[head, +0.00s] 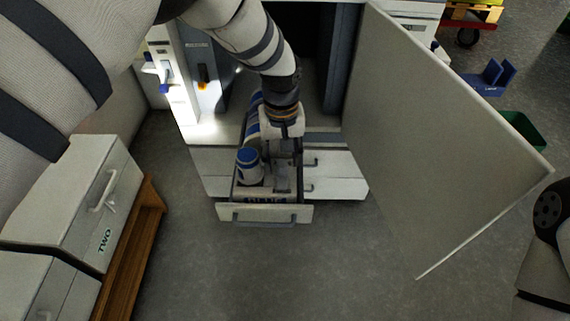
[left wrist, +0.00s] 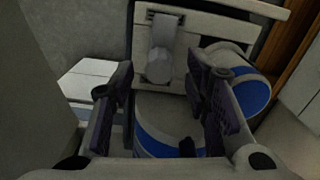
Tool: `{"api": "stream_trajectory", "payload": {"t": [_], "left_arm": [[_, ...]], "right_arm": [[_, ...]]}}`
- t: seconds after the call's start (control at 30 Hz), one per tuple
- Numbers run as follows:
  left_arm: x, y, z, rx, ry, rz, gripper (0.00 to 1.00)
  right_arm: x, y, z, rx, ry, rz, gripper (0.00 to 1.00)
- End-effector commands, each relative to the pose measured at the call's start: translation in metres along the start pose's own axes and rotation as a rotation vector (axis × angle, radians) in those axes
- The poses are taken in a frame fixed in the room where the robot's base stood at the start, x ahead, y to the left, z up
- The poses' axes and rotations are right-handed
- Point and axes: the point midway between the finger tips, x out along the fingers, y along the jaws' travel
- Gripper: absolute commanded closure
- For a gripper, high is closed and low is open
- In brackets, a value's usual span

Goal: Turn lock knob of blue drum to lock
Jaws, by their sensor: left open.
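A white drum with a blue top (head: 248,165) stands in the open drawer (head: 240,212) of the white cabinet. My left gripper (head: 282,165) points down into the drawer, to the right of this drum. In the left wrist view my left gripper (left wrist: 160,82) is open, its two dark fingers spread with nothing clearly held between them. A white drum with a blue band (left wrist: 157,143) lies behind and below the fingers. A second blue-banded drum (left wrist: 245,82) is to their right. A small grey tapered piece (left wrist: 161,50) shows beyond the fingertips; whether it is the lock knob I cannot tell.
A large open cabinet door (head: 440,140) stands to the right of the drawer. White boxes (head: 75,195) rest on a wooden stand (head: 130,240) at the left. A green bin (head: 524,130) and blue holder (head: 490,80) are at the right. The floor in front is clear.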

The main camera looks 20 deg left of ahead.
Motion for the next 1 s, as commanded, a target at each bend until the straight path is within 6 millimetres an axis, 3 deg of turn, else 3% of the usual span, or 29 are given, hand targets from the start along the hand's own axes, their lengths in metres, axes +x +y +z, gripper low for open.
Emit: {"api": "stream_trajectory", "payload": {"t": [0.03,0.17,0.47,0.67,1.0], "left_arm": [[0.011,-0.001,0.001,-0.001,-0.004,-0.001,0.57],[0.026,0.000,0.000,-0.001,-0.001,0.000,0.57],[0.029,0.000,0.000,0.000,0.001,0.001,0.57],[0.029,0.000,0.000,0.000,0.000,0.001,1.00],[0.030,-0.001,0.001,0.026,-0.002,-0.001,1.00]], "right_arm": [[0.002,0.000,0.001,0.000,-0.005,0.000,0.57],[0.004,0.000,0.001,-0.001,-0.009,0.001,0.57],[0.004,0.000,0.001,-0.001,-0.009,0.001,0.57],[0.004,0.000,0.001,-0.001,-0.009,0.001,0.57],[0.004,0.000,0.001,-0.001,-0.009,0.001,0.57]]}}
